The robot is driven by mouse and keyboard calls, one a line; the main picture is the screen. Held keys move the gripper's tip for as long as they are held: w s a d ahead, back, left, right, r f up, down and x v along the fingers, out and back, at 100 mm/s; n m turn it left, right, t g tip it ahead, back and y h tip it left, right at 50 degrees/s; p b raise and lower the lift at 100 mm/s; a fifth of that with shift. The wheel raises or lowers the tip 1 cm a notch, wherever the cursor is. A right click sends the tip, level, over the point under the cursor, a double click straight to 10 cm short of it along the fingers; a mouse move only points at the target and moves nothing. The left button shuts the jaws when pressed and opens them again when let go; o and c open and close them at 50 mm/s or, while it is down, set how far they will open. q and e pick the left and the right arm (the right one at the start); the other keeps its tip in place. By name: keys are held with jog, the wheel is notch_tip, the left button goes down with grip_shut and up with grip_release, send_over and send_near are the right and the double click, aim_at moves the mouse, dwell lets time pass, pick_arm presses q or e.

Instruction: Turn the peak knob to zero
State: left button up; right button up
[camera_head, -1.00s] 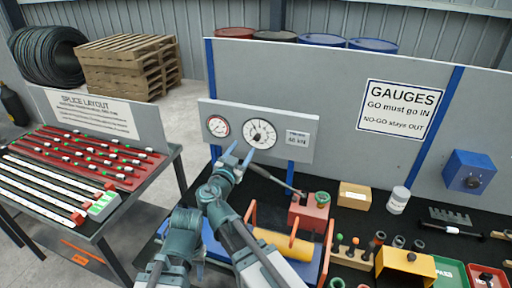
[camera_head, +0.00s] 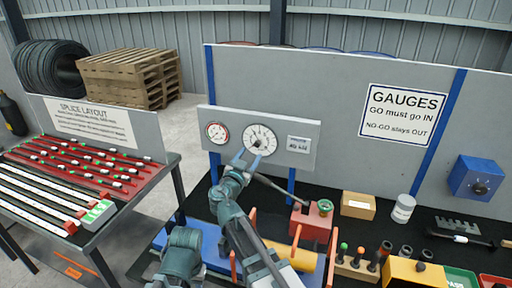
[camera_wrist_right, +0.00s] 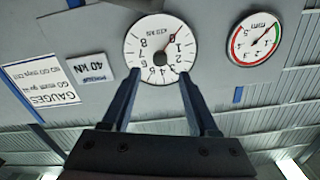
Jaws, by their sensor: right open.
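The white round dial (camera_head: 259,140) is on the grey gauge panel (camera_head: 285,125). Its dark centre knob (camera_wrist_right: 160,58) shows in the right wrist view, where the dial appears upside down. A thin reddish pointer runs from the hub to the upper right in that view. My right gripper (camera_head: 247,160) is open and empty, just below the dial in the head view. In the right wrist view its two fingers (camera_wrist_right: 160,82) reach toward the dial's lower edge, one to each side of the knob and apart from it.
A smaller gauge (camera_head: 217,132) and a "40 kN" label (camera_head: 299,144) flank the dial. A blue box with a knob (camera_head: 476,178) is at right.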

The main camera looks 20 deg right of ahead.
aim_at(257, 145)
jog(key=x, duration=0.7)
grip_shut()
